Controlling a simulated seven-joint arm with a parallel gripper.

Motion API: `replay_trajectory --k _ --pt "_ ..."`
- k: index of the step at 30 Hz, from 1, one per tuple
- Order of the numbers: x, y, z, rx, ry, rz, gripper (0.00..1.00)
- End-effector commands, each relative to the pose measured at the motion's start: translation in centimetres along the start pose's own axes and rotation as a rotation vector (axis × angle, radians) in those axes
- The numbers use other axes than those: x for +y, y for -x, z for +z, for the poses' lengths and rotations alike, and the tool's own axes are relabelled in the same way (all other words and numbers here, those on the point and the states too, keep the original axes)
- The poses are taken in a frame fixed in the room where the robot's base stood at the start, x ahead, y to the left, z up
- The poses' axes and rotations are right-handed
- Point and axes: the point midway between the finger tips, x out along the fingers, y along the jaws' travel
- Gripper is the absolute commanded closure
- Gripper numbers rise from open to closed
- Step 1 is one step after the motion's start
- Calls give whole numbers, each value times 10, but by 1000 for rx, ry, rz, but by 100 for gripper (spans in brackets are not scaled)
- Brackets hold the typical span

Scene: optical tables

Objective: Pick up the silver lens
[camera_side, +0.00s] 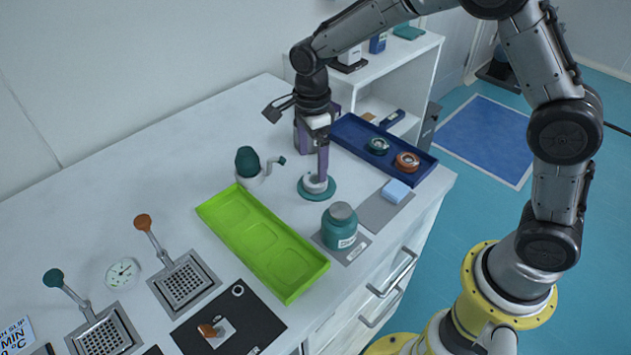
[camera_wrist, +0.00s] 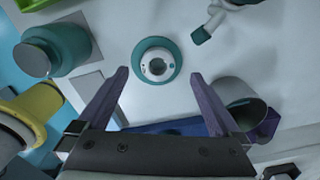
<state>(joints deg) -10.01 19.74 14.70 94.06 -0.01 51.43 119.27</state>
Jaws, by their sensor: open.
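The silver lens (camera_side: 316,186) is a short, pale metallic ring on a round teal base (camera_side: 317,194) on the white table. I cannot tell the exact height of the fingertips above the lens.
A blue tray (camera_side: 350,122) behind holds a green lens (camera_side: 377,146) and a copper lens (camera_side: 407,162). A teal jar (camera_side: 339,228) stands in front. A green tray (camera_side: 292,288) and a white fixture with a dark green knob (camera_side: 247,162) lie left. A purple-sided holder (camera_wrist: 240,100) is close to one finger.

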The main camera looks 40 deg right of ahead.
Motion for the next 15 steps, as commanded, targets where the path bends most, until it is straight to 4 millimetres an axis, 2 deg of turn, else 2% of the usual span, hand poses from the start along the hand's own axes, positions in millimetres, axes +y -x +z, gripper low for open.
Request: replay_trajectory --k 9,15 --pt "4 -41 -4 3 0 4 0" --pt "3 -52 -4 0 0 1 0"
